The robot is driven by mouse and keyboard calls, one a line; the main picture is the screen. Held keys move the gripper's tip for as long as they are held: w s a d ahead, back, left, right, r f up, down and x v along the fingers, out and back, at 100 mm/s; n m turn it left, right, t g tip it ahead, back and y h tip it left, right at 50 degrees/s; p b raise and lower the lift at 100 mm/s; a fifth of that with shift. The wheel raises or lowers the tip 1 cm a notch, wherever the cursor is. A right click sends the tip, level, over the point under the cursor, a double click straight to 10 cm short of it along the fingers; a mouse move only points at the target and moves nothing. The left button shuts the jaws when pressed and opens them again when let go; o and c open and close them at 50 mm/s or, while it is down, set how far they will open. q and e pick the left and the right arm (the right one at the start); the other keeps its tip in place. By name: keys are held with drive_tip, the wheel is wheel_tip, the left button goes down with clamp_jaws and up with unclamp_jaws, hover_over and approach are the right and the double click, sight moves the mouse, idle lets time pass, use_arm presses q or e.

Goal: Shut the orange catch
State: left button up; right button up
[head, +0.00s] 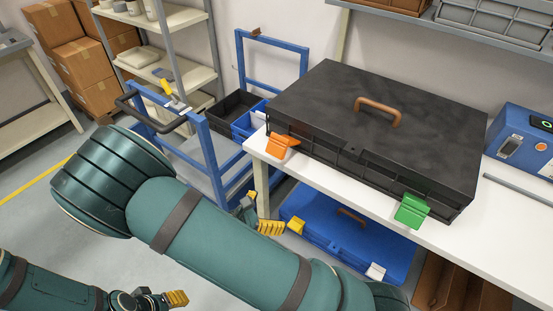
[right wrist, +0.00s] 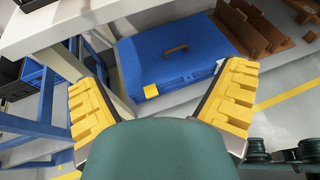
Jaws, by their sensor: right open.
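The orange catch (head: 281,145) is at the left end of the front of a large black case (head: 330,110), whose lid is down. The catch sticks outward from the case rather than lying flat. My right gripper (head: 260,212) is open and empty, below and left of the catch, off the white table's front edge. In the right wrist view its two yellow-padded fingers (right wrist: 160,85) are spread wide, with the orange catch out of that view. My left gripper (head: 170,299) is low at the bottom left, far from the case; its opening is unclear.
A green catch (head: 411,210) is on the case's right front. The white table (head: 500,225) holds a blue box (head: 522,140). Below are a blue case (head: 335,238) with a yellow catch (right wrist: 150,91) and brown racks (head: 450,285). A blue trolley (head: 205,150) stands left.

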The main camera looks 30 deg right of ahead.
sight(275, 150)
drive_tip(key=w+a+r+n+t+h, duration=0.3)
drive_tip(key=w+r+t, duration=0.25)
drive_tip(key=r, duration=0.25)
drive_tip(key=x, duration=0.4)
drive_tip(key=b+x, duration=0.1)
drive_tip(key=x, duration=0.4)
drive_tip(key=b+x, duration=0.1)
drive_tip(key=x, duration=0.4)
drive_tip(key=shift+w+a, duration=0.2)
drive_tip(key=shift+w, duration=0.1)
drive_tip(key=c, duration=1.3)
